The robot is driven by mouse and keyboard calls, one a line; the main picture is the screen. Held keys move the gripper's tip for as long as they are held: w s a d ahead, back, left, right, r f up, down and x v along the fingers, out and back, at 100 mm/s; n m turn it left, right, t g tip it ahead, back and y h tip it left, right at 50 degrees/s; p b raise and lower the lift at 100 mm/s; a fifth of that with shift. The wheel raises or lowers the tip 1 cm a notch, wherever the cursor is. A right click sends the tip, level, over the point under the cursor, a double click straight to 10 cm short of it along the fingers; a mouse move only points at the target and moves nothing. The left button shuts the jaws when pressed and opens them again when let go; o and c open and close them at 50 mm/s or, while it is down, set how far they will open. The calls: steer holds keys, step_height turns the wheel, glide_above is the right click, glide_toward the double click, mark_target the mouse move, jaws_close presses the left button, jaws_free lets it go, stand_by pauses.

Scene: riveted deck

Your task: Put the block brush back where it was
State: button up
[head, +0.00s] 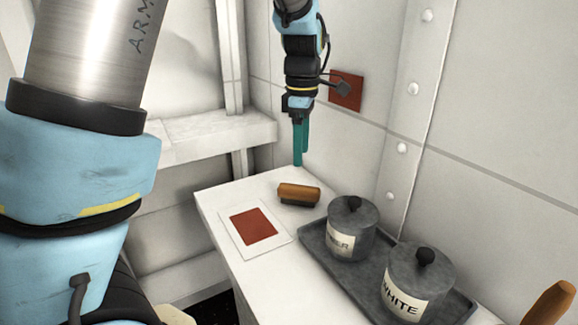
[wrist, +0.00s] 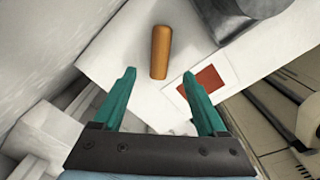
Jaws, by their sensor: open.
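The block brush (head: 298,194), with an orange-brown wooden back and dark bristles underneath, lies bristles down on the white bench top near its far end. In the wrist view the brush (wrist: 160,52) shows from above, beyond and between the fingertips. My gripper (head: 299,163) hangs above the far end of the bench, fingers pointing down, apart from the brush. In the wrist view my gripper (wrist: 160,76) shows its two green fingers spread wide with nothing between them.
A white card with a red-brown square (head: 254,227) lies left of the brush. Two lidded grey pots (head: 352,232) (head: 419,285) stand in a grey tray (head: 318,262) to the right. A red-brown square (head: 346,91) is on the wall. A wooden handle (head: 551,303) shows at lower right.

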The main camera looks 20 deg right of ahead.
steer(key=s+a+f+m, duration=0.1)
steer(key=a+m, duration=0.3)
steer(key=a, duration=0.6)
steer(key=s+a+f+m+t, duration=0.1)
steer(key=a+f+m, duration=0.2)
steer(key=a, duration=0.7)
steer(key=s+a+f+m, duration=0.2)
steer(key=a+m, duration=0.3)
steer(key=a, duration=0.5)
steer(key=shift+a+t, duration=0.2)
steer(key=shift+t, duration=0.1)
